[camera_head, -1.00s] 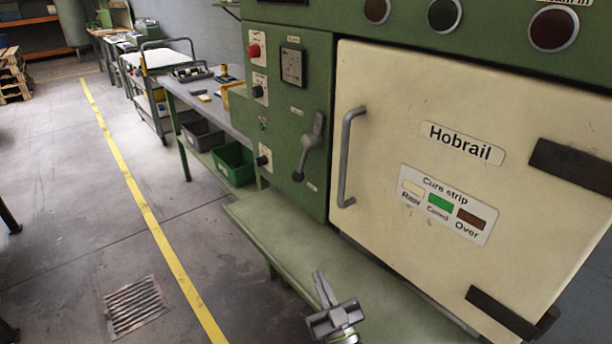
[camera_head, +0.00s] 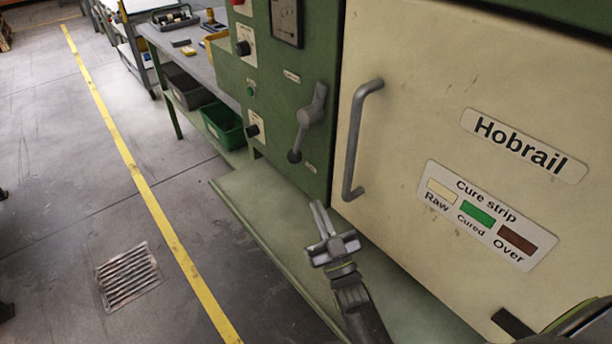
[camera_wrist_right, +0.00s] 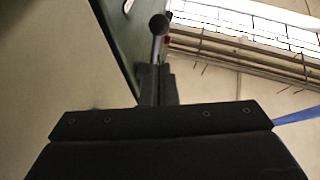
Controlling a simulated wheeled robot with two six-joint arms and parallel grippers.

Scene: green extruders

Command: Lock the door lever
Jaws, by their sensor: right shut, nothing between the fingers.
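The grey door lever (camera_head: 310,118) is on the green panel left of the cream door (camera_head: 400,100). Its dark ball knob (camera_head: 294,156) hangs at the lower left end, so the lever slants down. My right gripper (camera_head: 319,204) is below the lever, in front of the panel's lower edge and above the green ledge, apart from the lever. Its fingers are together and empty. In the right wrist view the lever's ball knob (camera_wrist_right: 159,24) shows just beyond the fingertips (camera_wrist_right: 157,70). My left gripper is not in view.
A fixed grey door handle (camera_head: 359,140) stands out from the door, right of the lever. A green ledge (camera_head: 262,215) runs below the panel. A bench (camera_head: 185,45) with bins stands at the back left.

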